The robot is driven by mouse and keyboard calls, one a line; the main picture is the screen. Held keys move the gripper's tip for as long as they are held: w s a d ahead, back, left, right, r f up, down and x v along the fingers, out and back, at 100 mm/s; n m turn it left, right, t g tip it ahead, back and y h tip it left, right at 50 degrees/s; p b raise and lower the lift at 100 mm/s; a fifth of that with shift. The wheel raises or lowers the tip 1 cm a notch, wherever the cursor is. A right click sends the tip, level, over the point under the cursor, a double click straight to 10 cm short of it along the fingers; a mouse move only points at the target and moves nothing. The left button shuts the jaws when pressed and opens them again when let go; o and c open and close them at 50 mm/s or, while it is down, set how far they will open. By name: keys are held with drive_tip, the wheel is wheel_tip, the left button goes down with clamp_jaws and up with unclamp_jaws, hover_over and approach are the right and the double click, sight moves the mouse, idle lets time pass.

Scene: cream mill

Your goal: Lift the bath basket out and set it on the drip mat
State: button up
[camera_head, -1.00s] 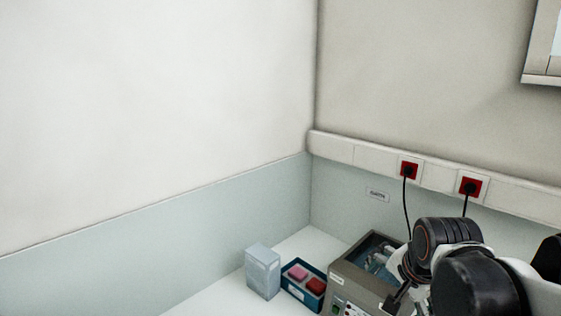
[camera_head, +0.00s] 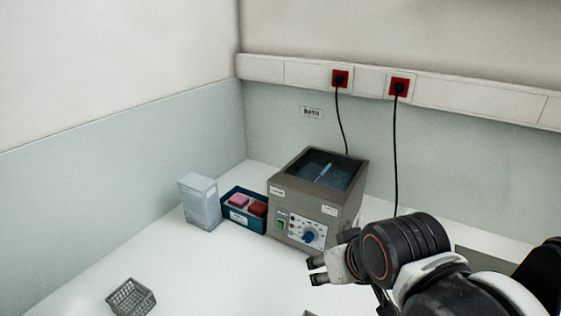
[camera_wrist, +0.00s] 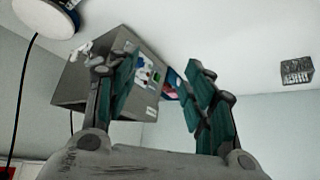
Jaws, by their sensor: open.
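The bath (camera_head: 300,205) is a grey open-topped box with a dial and a green switch, at the back of the counter. Dark blue shows inside it, and a pale blue bar (camera_head: 323,172) slants up there; whether it belongs to a basket I cannot tell. A small grey mesh basket (camera_head: 130,297) sits on the counter at lower left, also in the wrist view (camera_wrist: 297,70). My gripper (camera_head: 318,271) is open and empty, in front of the bath at its lower right. In the wrist view its spread fingers (camera_wrist: 163,72) frame the bath (camera_wrist: 85,85). I cannot make out a drip mat.
Left of the bath stand a blue tray (camera_head: 232,215) with pink and red blocks and a pale blue-grey box (camera_head: 199,202). Black cords hang from two red sockets (camera_head: 340,79) on the back wall. The counter between basket and bath is clear.

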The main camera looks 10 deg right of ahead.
drive_tip(key=w+r+p, duration=0.1)
drive_tip(key=w+r, duration=0.2)
drive_tip(key=w+d+r+m+p, duration=0.1)
drive_tip(key=w+r+p, duration=0.1)
drive_tip(key=r, duration=0.1)
drive_tip(key=w+d+r+m+g+p, duration=0.1)
drive_tip(key=w+r+p, duration=0.1)
drive_tip(key=w+r, duration=0.1)
drive_tip(key=shift+w+r, duration=0.25)
drive_tip(key=shift+w, duration=0.05)
drive_tip(key=w+d+r+m+g+p, duration=0.25)
drive_tip(key=w+r+p, duration=0.25)
drive_tip(key=w, duration=0.4)
drive_tip(key=m+g+h+p, duration=0.1)
drive_tip(key=m+g+p, duration=0.3)
drive_tip(key=p, duration=0.8)
hover_over(325, 169)
wheel_tip(325, 169, down, 12)
drive_tip(key=t, duration=0.2)
drive_tip(key=shift+m+g, duration=0.25)
drive_tip(key=shift+w+d+f, duration=0.1)
drive_tip(key=shift+w+f, duration=0.05)
drive_tip(key=shift+f, duration=2.7)
clamp_jaws()
